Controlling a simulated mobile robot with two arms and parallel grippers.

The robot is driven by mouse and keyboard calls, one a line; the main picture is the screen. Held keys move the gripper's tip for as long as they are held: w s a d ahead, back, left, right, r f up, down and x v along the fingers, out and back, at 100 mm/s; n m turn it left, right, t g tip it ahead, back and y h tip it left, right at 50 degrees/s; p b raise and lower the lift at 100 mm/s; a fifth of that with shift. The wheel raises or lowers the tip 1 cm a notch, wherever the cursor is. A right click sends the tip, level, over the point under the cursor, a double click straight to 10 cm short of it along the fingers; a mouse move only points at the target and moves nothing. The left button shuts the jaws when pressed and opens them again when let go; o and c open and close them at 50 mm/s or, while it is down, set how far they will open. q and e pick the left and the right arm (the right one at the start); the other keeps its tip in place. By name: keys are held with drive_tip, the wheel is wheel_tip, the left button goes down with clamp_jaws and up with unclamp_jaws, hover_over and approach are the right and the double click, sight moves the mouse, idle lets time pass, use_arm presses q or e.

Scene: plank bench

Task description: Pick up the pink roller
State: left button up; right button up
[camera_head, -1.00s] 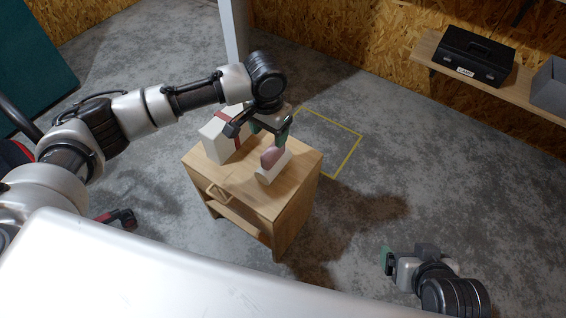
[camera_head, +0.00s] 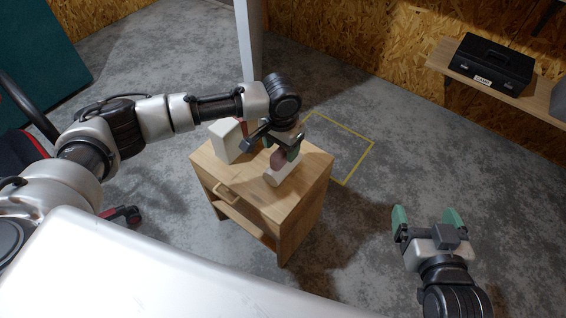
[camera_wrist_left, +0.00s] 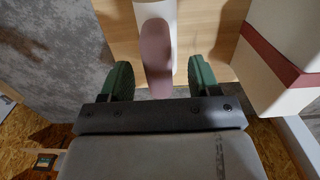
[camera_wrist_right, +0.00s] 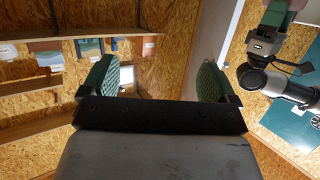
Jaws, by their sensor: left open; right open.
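The pink roller (camera_head: 277,158) is at a white block-like piece (camera_head: 285,174) on the wooden cabinet top. In the left wrist view the pink roller (camera_wrist_left: 156,52) shows as a rounded pink length between the two green fingers, with white beyond it. My left gripper (camera_head: 282,150) is open over the roller, one finger on each side. A gap shows between each finger and the roller. The left hand partly hides the roller in the head view. My right gripper (camera_head: 427,217) is open and empty, off to the right over the floor, away from the cabinet.
A white box with a red band (camera_head: 226,142) stands close by on the wooden cabinet (camera_head: 252,196), left of the roller; it also shows in the left wrist view (camera_wrist_left: 270,75). A grey post (camera_head: 246,45) rises behind. A black case (camera_head: 493,63) sits on the far shelf.

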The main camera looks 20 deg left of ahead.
use_arm(q)
wheel_tip(320, 180, down, 4)
drive_tip(key=shift+w+d+r+b, duration=0.15)
drive_tip(key=shift+r+b, duration=0.1)
drive_tip(key=shift+b, duration=0.55)
drive_tip(key=shift+f, duration=0.25)
use_arm(e)
wheel_tip(320, 180, up, 6)
drive_tip(key=a+t+y, duration=0.1)
drive_tip(key=t+y, duration=0.1)
drive_tip(key=t, duration=0.3)
drive_tip(key=shift+w+a+t, duration=0.2)
drive_tip(key=shift+w+t, duration=0.1)
drive_tip(key=shift+w, duration=0.15)
drive_tip(key=shift+r, duration=0.1)
use_arm(q)
drive_tip(key=c, duration=1)
drive_tip(key=shift+r, duration=0.15)
drive_tip(key=shift+c, duration=0.2)
